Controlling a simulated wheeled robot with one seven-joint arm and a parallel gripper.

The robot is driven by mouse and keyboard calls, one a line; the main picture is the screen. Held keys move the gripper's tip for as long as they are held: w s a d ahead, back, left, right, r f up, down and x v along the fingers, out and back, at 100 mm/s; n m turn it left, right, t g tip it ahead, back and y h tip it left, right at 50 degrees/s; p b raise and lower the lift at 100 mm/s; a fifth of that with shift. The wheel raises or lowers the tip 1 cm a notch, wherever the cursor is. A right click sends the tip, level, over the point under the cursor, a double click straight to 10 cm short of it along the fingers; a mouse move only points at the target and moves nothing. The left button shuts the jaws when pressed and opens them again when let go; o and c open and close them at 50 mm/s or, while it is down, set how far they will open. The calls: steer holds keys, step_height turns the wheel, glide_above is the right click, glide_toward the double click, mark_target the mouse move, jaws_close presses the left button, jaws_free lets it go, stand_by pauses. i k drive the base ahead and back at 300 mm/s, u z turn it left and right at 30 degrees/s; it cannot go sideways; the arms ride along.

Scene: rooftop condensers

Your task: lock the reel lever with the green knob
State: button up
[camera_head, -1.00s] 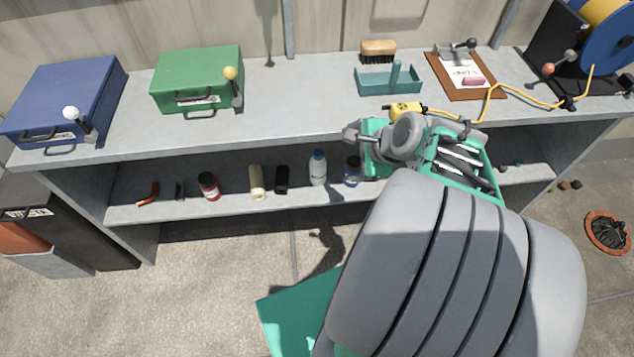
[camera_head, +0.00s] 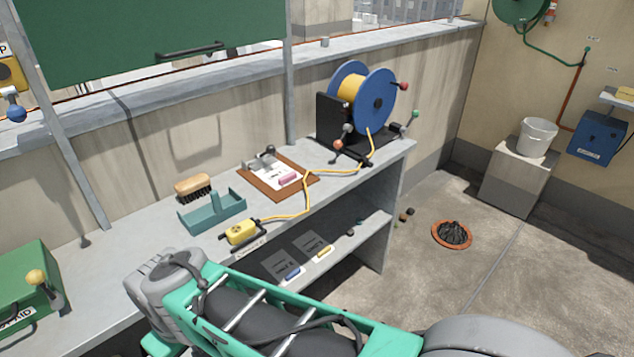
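The hose or cable reel (camera_head: 376,98) has blue flanges, a yellow-wound drum and a black stand, and sits at the far right end of the grey bench. A lever with a green knob (camera_head: 414,115) sticks out at the right of its base. A red knob (camera_head: 403,86) is on the flange's right side. An orange-red knob (camera_head: 338,144) tops a lever at the left front of the base. My arm crosses the bottom of the view, well short of the reel.
The bench (camera_head: 130,262) holds a green box (camera_head: 22,290), a brush (camera_head: 193,187), a teal tray (camera_head: 211,212), a clipboard (camera_head: 250,181) and a yellow box (camera_head: 241,232) on a cable to the reel. The floor right of the bench is mostly open, with an orange-rimmed basin (camera_head: 436,240).

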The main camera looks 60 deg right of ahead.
mark_target(415, 114)
steer(key=z, duration=3.6)
steer(key=i, duration=1.3)
steer(key=u, duration=2.45)
steer(key=i, duration=0.15)
steer(key=u, duration=0.15)
